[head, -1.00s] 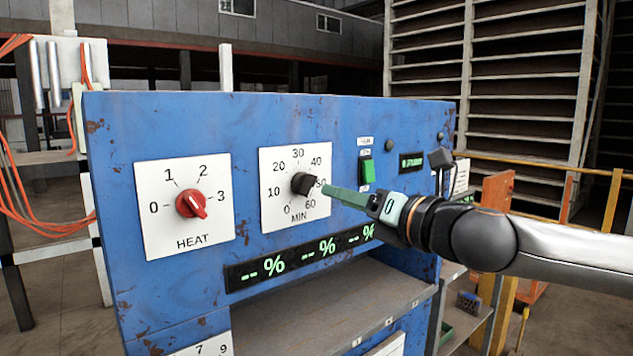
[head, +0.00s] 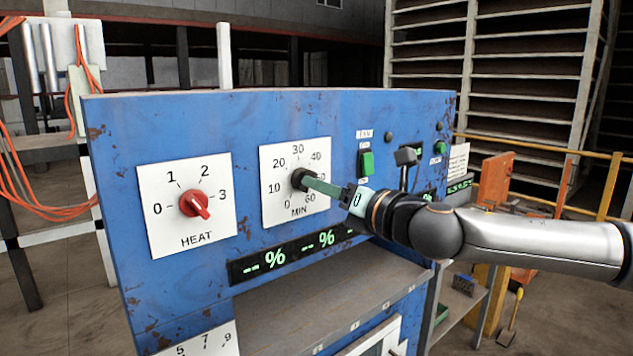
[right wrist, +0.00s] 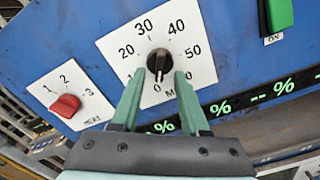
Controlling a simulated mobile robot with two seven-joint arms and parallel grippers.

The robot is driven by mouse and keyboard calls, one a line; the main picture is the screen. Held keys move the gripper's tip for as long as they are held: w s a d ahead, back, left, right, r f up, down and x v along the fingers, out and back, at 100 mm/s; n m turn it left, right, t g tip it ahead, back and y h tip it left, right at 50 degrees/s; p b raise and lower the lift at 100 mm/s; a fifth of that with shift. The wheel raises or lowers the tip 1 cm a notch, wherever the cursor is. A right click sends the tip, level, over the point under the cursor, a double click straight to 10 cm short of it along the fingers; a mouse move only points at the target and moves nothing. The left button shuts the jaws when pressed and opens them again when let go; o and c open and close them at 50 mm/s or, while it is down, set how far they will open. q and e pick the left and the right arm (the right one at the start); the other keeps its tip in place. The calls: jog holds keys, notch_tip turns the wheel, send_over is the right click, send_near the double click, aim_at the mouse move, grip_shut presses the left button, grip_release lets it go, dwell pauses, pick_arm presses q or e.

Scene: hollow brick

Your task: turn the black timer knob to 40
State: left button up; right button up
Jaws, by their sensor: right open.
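The black timer knob (head: 299,180) sits in the middle of a white MIN dial plate (head: 268,207) on the blue panel, marked from 0 to 60. In the right wrist view the knob (right wrist: 158,58) has a pale pointer mark on its lower side, toward the 0. My right gripper (head: 310,183) reaches in from the right with its green fingers at the knob. In the right wrist view the gripper (right wrist: 158,76) is open, one fingertip on each side of the knob's lower part. Gaps show between fingers and knob; contact is not visible. My left gripper is not in view.
A red HEAT knob (head: 194,203) is on a plate left of the timer. A green switch (head: 367,162) and a black lever (head: 405,158) are to the right. A percent display (head: 290,256) runs below the dial, above a grey shelf (head: 330,299).

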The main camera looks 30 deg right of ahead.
jog(key=shift+w+a, duration=0.15)
jog(key=shift+w, duration=0.95)
grip_shut()
